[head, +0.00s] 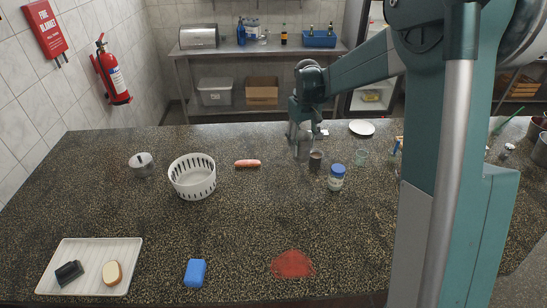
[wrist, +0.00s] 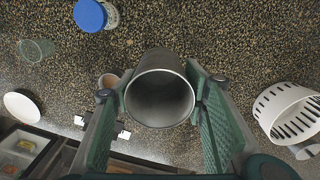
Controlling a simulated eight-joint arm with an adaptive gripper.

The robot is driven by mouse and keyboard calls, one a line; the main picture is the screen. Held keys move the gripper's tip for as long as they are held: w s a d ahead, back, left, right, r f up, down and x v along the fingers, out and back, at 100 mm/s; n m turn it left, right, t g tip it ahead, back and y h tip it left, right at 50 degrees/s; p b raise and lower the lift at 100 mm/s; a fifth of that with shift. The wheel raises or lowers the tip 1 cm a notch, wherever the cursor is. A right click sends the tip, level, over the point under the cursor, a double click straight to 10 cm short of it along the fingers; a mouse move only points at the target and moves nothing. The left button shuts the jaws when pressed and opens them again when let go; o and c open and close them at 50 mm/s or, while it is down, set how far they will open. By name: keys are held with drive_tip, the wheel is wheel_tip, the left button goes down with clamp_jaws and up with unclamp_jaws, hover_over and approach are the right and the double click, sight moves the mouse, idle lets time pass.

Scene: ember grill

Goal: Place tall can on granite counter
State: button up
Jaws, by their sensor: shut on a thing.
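The tall can is a grey, open-topped cylinder (wrist: 162,98), seen from above in the wrist view. My gripper (wrist: 158,88) is shut on it, with one green padded finger on each side. In the head view my gripper (head: 301,134) points down over the far part of the granite counter (head: 130,210). The can is hard to make out there against the fingers. Whether its base touches the counter or hangs just above it, I cannot tell.
A small dark cup (head: 315,160) stands close to my gripper, with a blue-lidded jar (head: 336,178) to its right. A sausage (head: 247,163) and a white basket (head: 192,177) lie left. A white plate (head: 361,128) is behind right.

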drive_tip(key=s+d+m+p, duration=0.1)
drive_tip(key=s+d+m, duration=0.15)
drive_tip(key=d, duration=1.55)
drive_tip(key=s+d+m, duration=0.1)
drive_tip(key=d+m, duration=0.3)
drive_tip(key=d, duration=1.4)
drive_tip(key=shift+w+a+f, duration=0.1)
drive_tip(key=shift+w+f, duration=0.05)
drive_tip(key=shift+f, duration=2.45)
drive_tip(key=shift+f, duration=0.1)
wheel_tip(320, 180, down, 6)
drive_tip(key=shift+p, duration=0.45)
drive_tip(key=shift+f, duration=0.1)
drive_tip(key=shift+f, duration=1.8)
drive_tip(key=shift+f, duration=0.15)
